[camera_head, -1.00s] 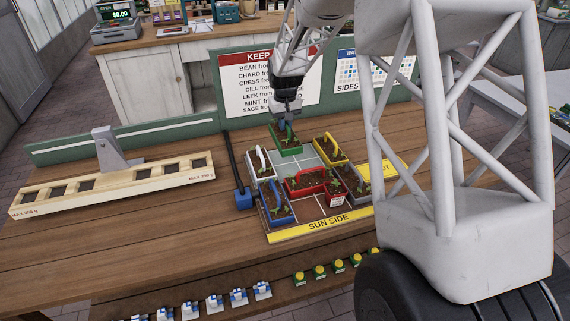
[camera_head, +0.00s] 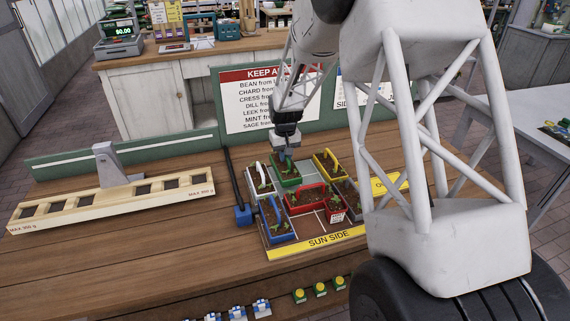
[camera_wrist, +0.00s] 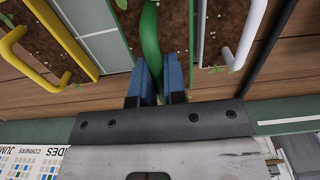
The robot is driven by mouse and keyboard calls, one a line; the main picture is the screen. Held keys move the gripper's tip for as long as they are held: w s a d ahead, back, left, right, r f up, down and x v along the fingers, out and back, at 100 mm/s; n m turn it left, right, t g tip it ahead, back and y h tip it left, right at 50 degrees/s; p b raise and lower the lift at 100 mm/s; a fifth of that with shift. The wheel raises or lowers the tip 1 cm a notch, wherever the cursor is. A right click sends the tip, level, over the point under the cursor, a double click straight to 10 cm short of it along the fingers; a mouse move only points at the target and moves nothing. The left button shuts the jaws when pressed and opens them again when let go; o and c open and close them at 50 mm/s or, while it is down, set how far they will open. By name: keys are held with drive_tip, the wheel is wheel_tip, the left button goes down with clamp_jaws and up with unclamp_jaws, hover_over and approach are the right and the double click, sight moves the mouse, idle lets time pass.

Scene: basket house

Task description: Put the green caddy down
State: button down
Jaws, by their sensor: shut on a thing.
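The green caddy (camera_head: 287,183) holds soil and has an arched green handle. My gripper (camera_head: 285,157) is over it, its blue fingers shut on the handle. The handle (camera_wrist: 151,38) stands between the two fingers in the wrist view.
A blue caddy (camera_head: 277,230) is at the board's front left, and a grey one (camera_head: 346,192) is at right. A wooden balance beam (camera_head: 115,193) stands at left. A sign board (camera_head: 268,100) rises behind.

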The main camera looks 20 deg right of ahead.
sight(285, 165)
drive_tip(key=shift+f, duration=1.85)
drive_tip(key=shift+f, duration=0.15)
drive_tip(key=c, duration=1.2)
unclamp_jaws()
wheel_tip(285, 165, up, 12)
drive_tip(key=shift+r, duration=0.1)
drive_tip(key=shift+r, duration=0.15)
